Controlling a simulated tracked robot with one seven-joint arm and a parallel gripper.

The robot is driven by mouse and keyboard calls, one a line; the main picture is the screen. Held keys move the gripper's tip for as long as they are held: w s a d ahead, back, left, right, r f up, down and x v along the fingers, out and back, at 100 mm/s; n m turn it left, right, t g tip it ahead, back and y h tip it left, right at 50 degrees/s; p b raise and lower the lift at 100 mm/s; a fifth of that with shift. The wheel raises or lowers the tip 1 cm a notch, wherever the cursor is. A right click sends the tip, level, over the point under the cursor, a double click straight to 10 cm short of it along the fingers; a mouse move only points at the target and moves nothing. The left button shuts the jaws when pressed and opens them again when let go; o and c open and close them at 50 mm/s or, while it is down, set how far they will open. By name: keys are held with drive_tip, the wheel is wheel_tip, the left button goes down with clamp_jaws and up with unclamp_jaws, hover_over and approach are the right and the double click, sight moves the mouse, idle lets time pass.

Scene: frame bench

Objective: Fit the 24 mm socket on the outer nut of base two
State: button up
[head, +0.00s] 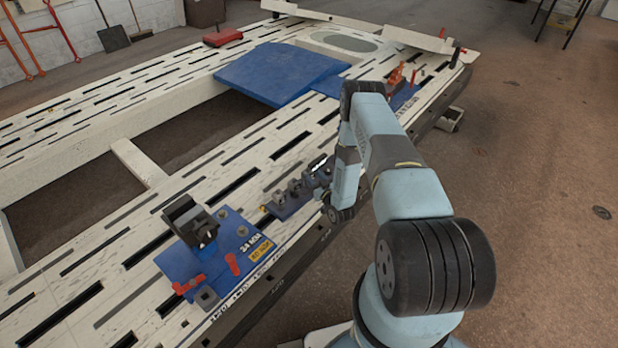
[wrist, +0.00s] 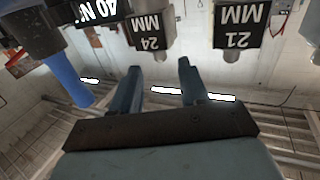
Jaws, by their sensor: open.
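In the wrist view a dark socket marked 24 MM (wrist: 149,30) hangs upside down near the top, just beyond my gripper (wrist: 159,70). My fingers are open with nothing between them, and one fingertip lies just below that socket. In the head view my gripper (head: 321,170) is over the near edge of the bench, partly hidden by my arm, beside small dark sockets (head: 293,188) on a blue strip. A blue base plate (head: 180,262) with a dark clamp block and nuts (head: 242,231) lies at lower left. I cannot tell which base is base two.
A socket marked 21 MM (wrist: 240,25) is to the right, and a tool with a blue handle (wrist: 68,80) is at left. Red pieces (head: 232,264) stand on the near plate. A blue panel (head: 280,73) and another blue plate (head: 405,97) lie farther along the slotted bench (head: 95,228).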

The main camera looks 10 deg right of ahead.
sight(309, 170)
drive_tip(key=shift+x, duration=3.15)
drive_tip(key=shift+c, duration=0.2)
clamp_jaws()
drive_tip(key=shift+r, duration=0.1)
